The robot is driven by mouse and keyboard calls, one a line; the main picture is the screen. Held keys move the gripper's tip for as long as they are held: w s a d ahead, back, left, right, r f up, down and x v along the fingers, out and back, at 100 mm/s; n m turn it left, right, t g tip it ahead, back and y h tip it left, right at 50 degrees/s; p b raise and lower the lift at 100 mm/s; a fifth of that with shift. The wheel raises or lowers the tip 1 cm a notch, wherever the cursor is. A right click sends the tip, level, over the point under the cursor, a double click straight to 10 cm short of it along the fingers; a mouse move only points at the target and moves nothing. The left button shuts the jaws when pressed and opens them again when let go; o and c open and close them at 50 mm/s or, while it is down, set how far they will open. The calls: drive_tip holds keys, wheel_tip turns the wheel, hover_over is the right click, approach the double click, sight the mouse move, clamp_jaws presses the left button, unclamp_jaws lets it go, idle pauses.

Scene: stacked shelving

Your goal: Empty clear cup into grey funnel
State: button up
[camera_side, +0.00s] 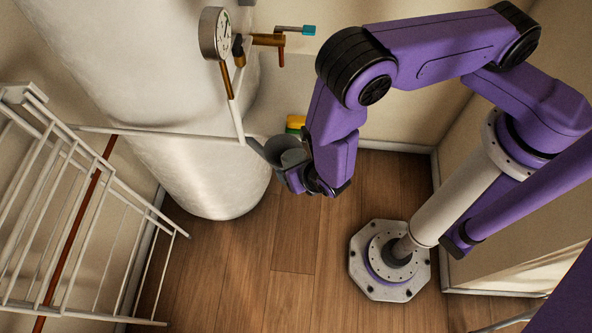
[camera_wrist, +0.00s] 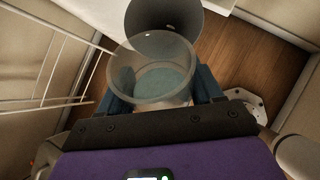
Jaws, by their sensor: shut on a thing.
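The clear cup (camera_wrist: 152,72) is between the two blue fingers of my gripper (camera_wrist: 160,90) in the wrist view. My gripper is shut on it. A teal-grey layer shows at the bottom of the cup. The grey funnel (camera_wrist: 168,22) is just beyond the cup, and its wide mouth overlaps the cup's far rim in this view. In the side view, the funnel (camera_side: 264,149) is beside the white tank, close to my gripper (camera_side: 298,181). The cup is hard to separate from the funnel and fingers there. I cannot tell whether cup and funnel touch.
A large white tank (camera_side: 190,130) stands behind the funnel, with a round gauge (camera_side: 215,34) and a brass valve (camera_side: 268,40). A white wire rack (camera_side: 75,220) is at the left. A yellow-green block (camera_side: 295,123) sits behind my gripper. The wooden floor (camera_side: 290,245) below is clear.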

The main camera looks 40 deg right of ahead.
sight(291, 159)
drive_tip(key=shift+w+d+r+g, duration=0.1)
drive_tip(key=shift+w+r+g, duration=0.2)
drive_tip(key=shift+g, duration=0.25)
drive_tip(key=shift+w+d+r+g, duration=0.15)
drive_tip(key=shift+w+g, duration=0.2)
drive_tip(key=shift+g, duration=0.2)
drive_tip(key=g, duration=0.1)
drive_tip(key=r+g+y, duration=0.1)
drive_tip(key=g, duration=0.1)
drive_tip(key=shift+s+a+f+g, duration=0.1)
drive_tip(key=shift+s+f+g, duration=0.1)
drive_tip(key=shift+f+g, duration=0.35)
drive_tip(key=shift+r, duration=0.15)
drive_tip(key=shift+f+m+g+y, duration=0.35)
drive_tip(key=shift+g+y, duration=0.15)
drive_tip(key=shift+g, duration=0.65)
drive_tip(key=shift+w+r+g, duration=0.4)
drive_tip(key=shift+w+g, duration=0.2)
drive_tip(key=shift+g, duration=0.2)
drive_tip(key=shift+w+d+r+g+y, duration=0.2)
drive_tip(key=shift+r+g+y, duration=0.2)
drive_tip(key=shift+g, duration=0.3)
drive_tip(key=shift+f+g, duration=0.15)
drive_tip(key=shift+g, duration=0.15)
drive_tip(key=shift+w+f+g, duration=0.1)
drive_tip(key=shift+f+g, duration=0.25)
drive_tip(key=shift+g, duration=0.25)
